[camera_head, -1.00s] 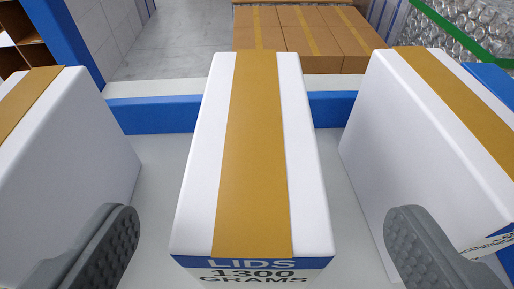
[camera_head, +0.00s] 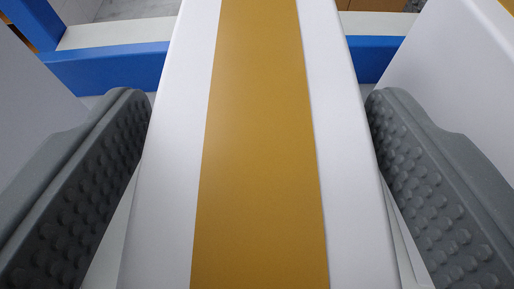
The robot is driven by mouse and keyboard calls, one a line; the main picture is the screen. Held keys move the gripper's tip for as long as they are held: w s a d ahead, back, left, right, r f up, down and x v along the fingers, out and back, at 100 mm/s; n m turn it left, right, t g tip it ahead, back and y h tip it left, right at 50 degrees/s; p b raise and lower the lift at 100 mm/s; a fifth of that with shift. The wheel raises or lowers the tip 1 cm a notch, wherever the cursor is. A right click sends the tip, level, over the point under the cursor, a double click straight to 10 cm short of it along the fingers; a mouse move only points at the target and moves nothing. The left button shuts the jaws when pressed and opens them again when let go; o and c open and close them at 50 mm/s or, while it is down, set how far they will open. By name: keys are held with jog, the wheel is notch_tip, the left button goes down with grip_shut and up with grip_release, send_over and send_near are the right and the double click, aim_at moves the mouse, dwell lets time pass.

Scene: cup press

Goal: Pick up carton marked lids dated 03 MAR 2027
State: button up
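A white carton with a wide brown tape strip (camera_head: 262,150) fills the middle of the view. Its front label is out of view now; a second ago it read LIDS, 1300 GRAMS. No date shows in either frame. My gripper (camera_head: 258,105) is open, with one grey studded finger on each side of this carton. The left fingertip is very near the carton's left side and the right fingertip very near its right side; I cannot tell whether either touches. The carton's lower part is hidden.
A white carton (camera_head: 455,75) stands close on the right, beyond the right finger. Another white surface (camera_head: 25,120) is close on the left. A blue rail (camera_head: 108,68) runs behind the carton, with brown boxes (camera_head: 372,5) farther back.

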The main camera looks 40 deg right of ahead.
grip_shut()
jog(key=shift+r, duration=0.1)
